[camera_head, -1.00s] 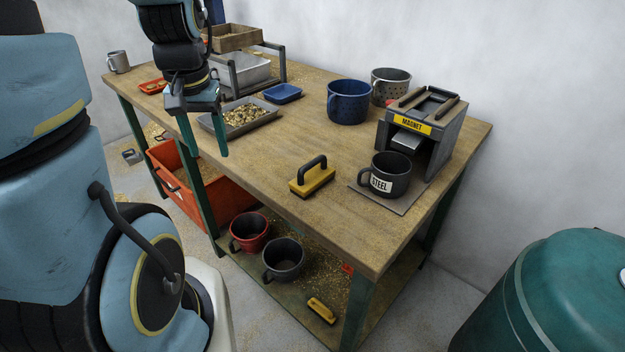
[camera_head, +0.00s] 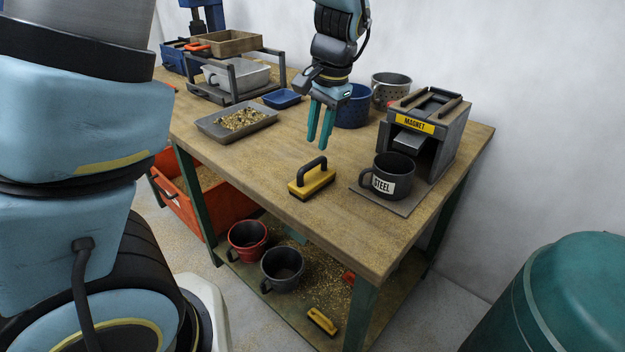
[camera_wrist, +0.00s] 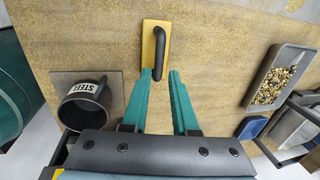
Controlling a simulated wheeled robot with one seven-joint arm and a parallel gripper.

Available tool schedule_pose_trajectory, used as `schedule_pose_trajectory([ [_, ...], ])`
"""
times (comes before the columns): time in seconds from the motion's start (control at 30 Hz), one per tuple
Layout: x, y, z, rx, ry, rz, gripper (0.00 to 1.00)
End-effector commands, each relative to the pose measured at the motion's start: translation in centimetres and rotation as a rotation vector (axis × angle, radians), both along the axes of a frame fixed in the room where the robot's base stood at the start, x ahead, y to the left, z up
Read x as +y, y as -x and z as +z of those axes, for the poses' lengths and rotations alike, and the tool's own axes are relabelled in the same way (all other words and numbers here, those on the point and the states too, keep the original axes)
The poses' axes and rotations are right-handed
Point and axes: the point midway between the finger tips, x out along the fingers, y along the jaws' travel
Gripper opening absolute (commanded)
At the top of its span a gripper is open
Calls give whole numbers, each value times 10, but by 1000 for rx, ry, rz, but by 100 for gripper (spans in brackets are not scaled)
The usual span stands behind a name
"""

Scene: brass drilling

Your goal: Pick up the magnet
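The magnet is a yellow block with a black handle (camera_head: 312,179) lying on the wooden table near its front edge. It also shows in the wrist view (camera_wrist: 155,50), just beyond my fingertips and a little left of the middle between them. My gripper (camera_head: 320,146) is open and empty, with its green fingers pointing down above the table behind the magnet. In the wrist view its two fingers (camera_wrist: 160,73) are spread apart. Nothing hides the magnet.
A dark mug labelled STEEL (camera_head: 388,176) stands right of the magnet, before a machine labelled MAGNET (camera_head: 432,128). Another yellow block (camera_head: 322,321) lies on the lower shelf. Table around the magnet is clear.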

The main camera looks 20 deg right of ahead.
Motion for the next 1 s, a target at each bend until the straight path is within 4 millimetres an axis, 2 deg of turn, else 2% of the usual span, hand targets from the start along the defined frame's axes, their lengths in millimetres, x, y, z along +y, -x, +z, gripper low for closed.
schedule_pose_trajectory([
  [0.1,3,-3,-18,2,-4,2,27],
  [0.37,6,-5,-37,1,-3,1,27],
  [0.63,12,-9,-74,2,-2,3,27],
  [0.77,13,-10,-82,2,0,2,27],
  [1.0,12,-10,-83,1,2,2,25],
])
